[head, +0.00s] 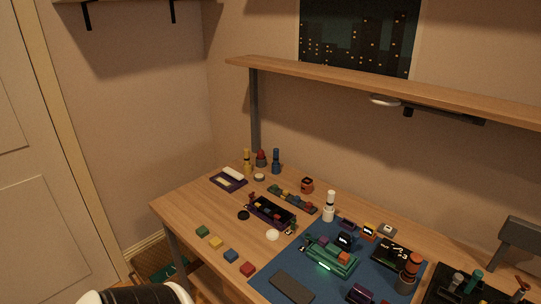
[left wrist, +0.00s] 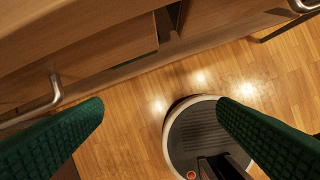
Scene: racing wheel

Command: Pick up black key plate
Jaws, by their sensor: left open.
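I cannot tell for certain which thing is the black key plate. A flat dark grey plate (head: 292,285) lies on the blue mat (head: 268,270) near the table's front edge. A black plate with small coloured marks (head: 396,256) lies at the mat's back right. My left gripper (left wrist: 160,102) shows in the left wrist view with its two green-padded fingers wide apart and nothing between them. It is over the wood floor beside a drawer front, away from the tabletop things. My right gripper is in neither view.
The wooden table (head: 185,207) holds coloured blocks (head: 231,255), a dark tray (head: 269,212), a green device (head: 330,257) and several bottles, including a white one (head: 329,206). A shelf (head: 400,82) overhangs the back. A drawer cabinet (left wrist: 90,60) stands close by my left gripper.

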